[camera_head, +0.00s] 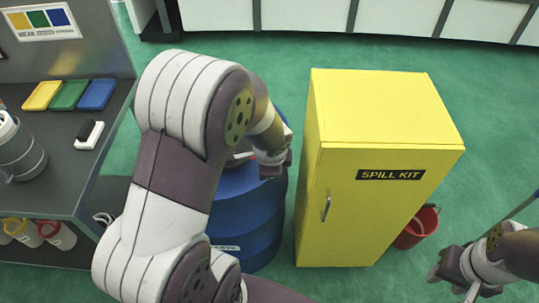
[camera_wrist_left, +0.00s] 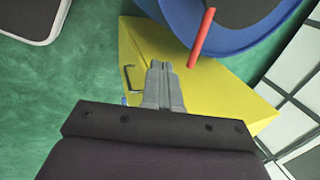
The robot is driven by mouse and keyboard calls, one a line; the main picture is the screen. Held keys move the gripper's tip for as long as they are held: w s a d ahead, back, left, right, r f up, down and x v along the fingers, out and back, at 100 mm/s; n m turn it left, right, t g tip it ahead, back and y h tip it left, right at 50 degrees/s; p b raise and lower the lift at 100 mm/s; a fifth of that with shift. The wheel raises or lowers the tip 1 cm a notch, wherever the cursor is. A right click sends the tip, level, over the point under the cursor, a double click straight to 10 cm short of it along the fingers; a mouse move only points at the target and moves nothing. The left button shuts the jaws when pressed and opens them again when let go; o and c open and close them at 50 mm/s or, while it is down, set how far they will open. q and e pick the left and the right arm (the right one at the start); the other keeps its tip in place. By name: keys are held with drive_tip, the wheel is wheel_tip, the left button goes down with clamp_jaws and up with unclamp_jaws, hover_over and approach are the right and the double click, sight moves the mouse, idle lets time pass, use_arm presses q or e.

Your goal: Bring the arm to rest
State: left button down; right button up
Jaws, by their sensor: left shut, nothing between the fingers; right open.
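My left arm (camera_head: 160,170) reaches up across the middle of the head view and bends down over the blue drum. In the left wrist view my left gripper (camera_wrist_left: 162,68) is shut, its two grey fingers together with nothing between them. Its fingers show against the yellow cabinet (camera_wrist_left: 215,95). In the head view its hand end is partly turned away near the drum's top. My right gripper (camera_head: 452,286) is at the lower right of the head view, open and empty, to the right of the cabinet and over the green floor.
The blue drum (camera_head: 245,215) stands left of the yellow spill kit cabinet (camera_head: 380,120), partly behind my left arm. A red rod (camera_wrist_left: 202,38) shows by the drum. A red bucket (camera_head: 417,228) stands beside the cabinet. A dark bench (camera_head: 60,180) holds coloured trays (camera_head: 69,95).

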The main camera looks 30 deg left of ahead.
use_arm(q)
drive_tip(key=s+d+r+n+g+h, duration=0.2)
drive_tip(key=s+d+n, duration=0.4)
drive_tip(key=n, duration=0.6)
drive_tip(key=s+r, duration=0.1)
drive_tip(key=s, duration=0.1)
drive_tip(key=shift+s+d+r, duration=0.25)
drive_tip(key=shift+s+d, duration=0.05)
drive_tip(key=shift+s, duration=0.1)
